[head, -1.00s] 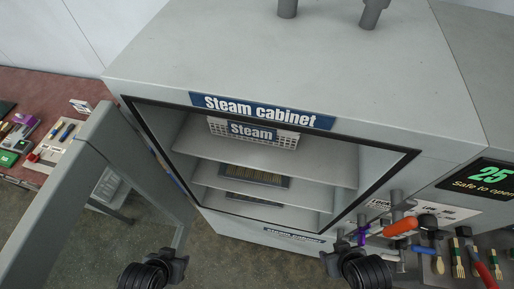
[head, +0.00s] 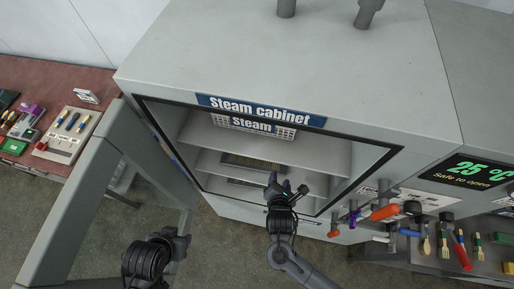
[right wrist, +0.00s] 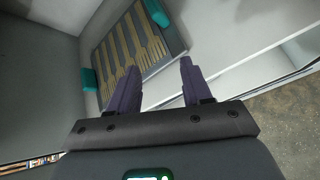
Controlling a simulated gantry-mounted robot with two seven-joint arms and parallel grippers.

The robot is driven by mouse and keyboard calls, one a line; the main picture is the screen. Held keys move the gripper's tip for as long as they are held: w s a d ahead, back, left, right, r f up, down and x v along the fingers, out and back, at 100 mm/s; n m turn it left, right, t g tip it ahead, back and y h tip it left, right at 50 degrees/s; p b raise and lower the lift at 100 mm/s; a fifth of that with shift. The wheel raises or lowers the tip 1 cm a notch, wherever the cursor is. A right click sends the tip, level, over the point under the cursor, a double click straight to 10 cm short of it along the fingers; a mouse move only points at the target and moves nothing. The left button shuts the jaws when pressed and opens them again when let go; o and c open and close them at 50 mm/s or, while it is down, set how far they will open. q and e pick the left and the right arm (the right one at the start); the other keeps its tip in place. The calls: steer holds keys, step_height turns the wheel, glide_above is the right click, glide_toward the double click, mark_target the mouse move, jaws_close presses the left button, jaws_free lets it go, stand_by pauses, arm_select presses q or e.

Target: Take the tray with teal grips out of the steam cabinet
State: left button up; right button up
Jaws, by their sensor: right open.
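The steam cabinet (head: 310,75) stands open. A dark tray of wooden pieces (head: 240,163) lies on a shelf inside. The right wrist view shows a dark tray (right wrist: 175,42) with slim wooden pieces and teal grips (right wrist: 155,12) at two opposite ends, the other one (right wrist: 89,80) at left. My right gripper (head: 287,184) is at the cabinet opening, right of the trays. Its two purple fingers (right wrist: 159,66) are apart and empty, short of the tray. My left gripper (head: 184,240) hangs near the open door, its jaws unclear.
The cabinet door (head: 75,200) is swung out at left. Another dark tray (head: 243,183) lies lower down. Orange-handled valves (head: 384,212) stick out right of the opening.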

steer(key=n, duration=0.1)
steer(key=w+n+t+h, duration=0.1)
steer(key=n, duration=0.1)
steer(key=w+r+n, duration=0.1)
steer(key=shift+d+n+t, duration=0.4)
steer(key=shift+w+d+n+h, duration=0.1)
steer(key=shift+w+n+h, duration=0.05)
steer(key=shift+n+h, duration=0.15)
steer(key=shift+w+d+f, duration=0.1)
steer(key=shift+w, duration=0.2)
steer(key=x, duration=0.4)
steer(key=shift+w+d+b, duration=0.1)
steer(key=shift+w+b, duration=0.2)
steer(key=x, duration=0.4)
steer(key=shift+d, duration=0.35)
steer(key=shift+w+d+f, duration=0.1)
steer(key=shift+w+f, duration=0.05)
steer(key=shift+w, duration=0.45)
jaws_close()
